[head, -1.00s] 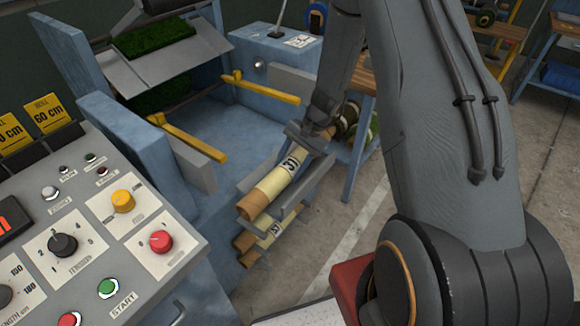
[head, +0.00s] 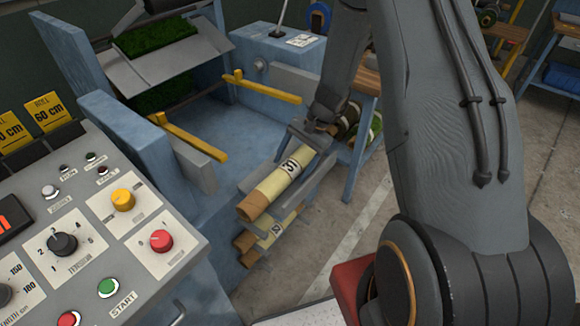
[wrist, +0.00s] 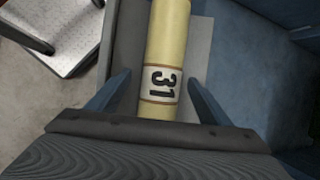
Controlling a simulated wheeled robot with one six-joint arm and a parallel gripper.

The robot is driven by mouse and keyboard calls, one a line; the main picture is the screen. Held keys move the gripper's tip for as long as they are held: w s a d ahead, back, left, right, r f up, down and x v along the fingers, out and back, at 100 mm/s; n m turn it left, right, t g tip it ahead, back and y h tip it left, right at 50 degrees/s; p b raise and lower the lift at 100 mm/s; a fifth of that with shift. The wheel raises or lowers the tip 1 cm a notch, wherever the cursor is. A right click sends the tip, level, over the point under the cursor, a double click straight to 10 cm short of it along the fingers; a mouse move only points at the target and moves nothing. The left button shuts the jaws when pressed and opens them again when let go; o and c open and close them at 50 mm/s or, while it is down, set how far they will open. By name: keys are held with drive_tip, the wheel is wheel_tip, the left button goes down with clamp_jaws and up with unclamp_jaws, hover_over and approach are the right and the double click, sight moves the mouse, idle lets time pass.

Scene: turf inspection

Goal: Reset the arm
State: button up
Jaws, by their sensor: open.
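My gripper (wrist: 158,95) is open in the wrist view, its two fingers apart on either side of a pale yellow roll labelled 31 (wrist: 168,45). I cannot tell whether the fingers touch it. In the head view the same yellow roll (head: 277,186), with a brown core end, lies on a grey cradle at the machine's side. My gripper (head: 303,148) is over its far end there, and the arm partly hides that end.
The control panel (head: 138,285) with knobs and buttons fills the lower left. The blue machine (head: 215,125) has yellow arms (head: 187,137). More rolls (head: 258,238) sit below the cradle. A shelf with rolls (head: 363,165) stands behind my arm. Floor shows at right.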

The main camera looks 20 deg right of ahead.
drive_tip(key=b+v, duration=0.1)
drive_tip(key=v, duration=0.6)
drive_tip(key=shift+w+a+b, duration=0.1)
drive_tip(key=shift+a+b, duration=0.05)
drive_tip(key=shift+b, duration=0.15)
drive_tip(key=s+a+r+n+t+h, duration=0.1)
drive_tip(key=s+r+n+h, duration=0.1)
drive_tip(key=s+r+n, duration=0.3)
drive_tip(key=s+a+r+n+h, duration=0.2)
drive_tip(key=s+r+n, duration=0.3)
drive_tip(key=s, duration=0.7)
drive_tip(key=shift+s+a+r+t+h+b, duration=0.2)
drive_tip(key=shift+s+r+t+h+b, duration=0.15)
drive_tip(key=shift+r+h, duration=0.45)
drive_tip(key=shift+w, duration=0.1)
